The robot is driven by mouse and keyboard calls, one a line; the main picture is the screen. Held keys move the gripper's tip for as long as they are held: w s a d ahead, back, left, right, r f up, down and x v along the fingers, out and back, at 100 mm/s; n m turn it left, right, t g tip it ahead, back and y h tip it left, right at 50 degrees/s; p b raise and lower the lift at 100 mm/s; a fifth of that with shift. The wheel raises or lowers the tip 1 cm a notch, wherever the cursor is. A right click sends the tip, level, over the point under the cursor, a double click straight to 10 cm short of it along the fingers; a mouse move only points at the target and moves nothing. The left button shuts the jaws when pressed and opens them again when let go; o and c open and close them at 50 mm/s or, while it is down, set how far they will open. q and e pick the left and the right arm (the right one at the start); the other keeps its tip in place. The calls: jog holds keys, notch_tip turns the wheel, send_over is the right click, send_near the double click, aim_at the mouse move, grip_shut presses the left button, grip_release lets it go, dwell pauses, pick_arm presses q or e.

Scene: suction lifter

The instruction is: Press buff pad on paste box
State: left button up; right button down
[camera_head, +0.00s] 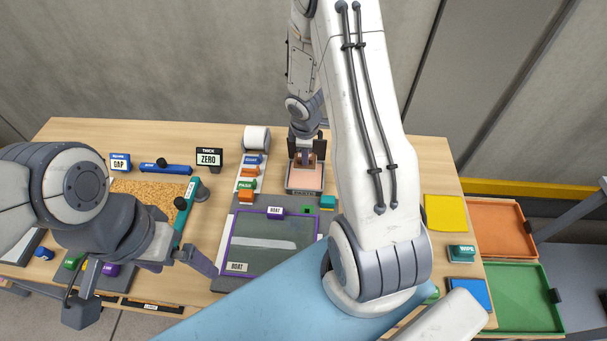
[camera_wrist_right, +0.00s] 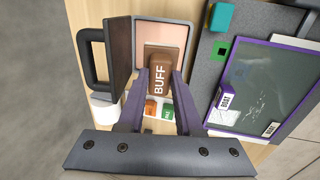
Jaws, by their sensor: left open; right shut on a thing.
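The paste box (camera_head: 304,191) stands at the back middle of the table, an open grey-rimmed box with a pinkish inside and a PASTE label. It also shows in the right wrist view (camera_wrist_right: 175,31). My right gripper (camera_head: 308,150) is shut on the brown buff pad (camera_wrist_right: 158,82), marked BUFF. The pad's lighter underside lies over the near part of the pink surface in the right wrist view. I cannot tell whether it touches the paste. My left gripper (camera_head: 143,279) is open and empty over the table's front left.
A dark upright plate with a handle (camera_wrist_right: 93,58) stands beside the paste box. A purple-framed screen (camera_head: 272,243) lies in front. Colored blocks and a white roll (camera_head: 257,138) stand left of the box. Orange (camera_head: 505,228) and green (camera_head: 520,300) trays are at right.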

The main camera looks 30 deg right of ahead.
jog(key=shift+w+d+f+p, duration=0.1)
jog(key=shift+f+p, duration=0.05)
jog(key=shift+p, duration=0.65)
jog(key=shift+g+y, duration=0.5)
jog(key=shift+g, duration=0.2)
jog(key=f+p, duration=0.1)
jog(key=p, duration=0.1)
jog(key=f+p, duration=0.4)
jog(key=p, duration=0.1)
jog(key=shift+w+d, duration=0.3)
jog(key=shift+w+f, duration=0.15)
jog(key=shift+f, duration=0.9)
jog(key=shift+f, duration=0.5)
jog(key=shift+f+b, duration=0.1)
jog(key=shift+b, duration=0.35)
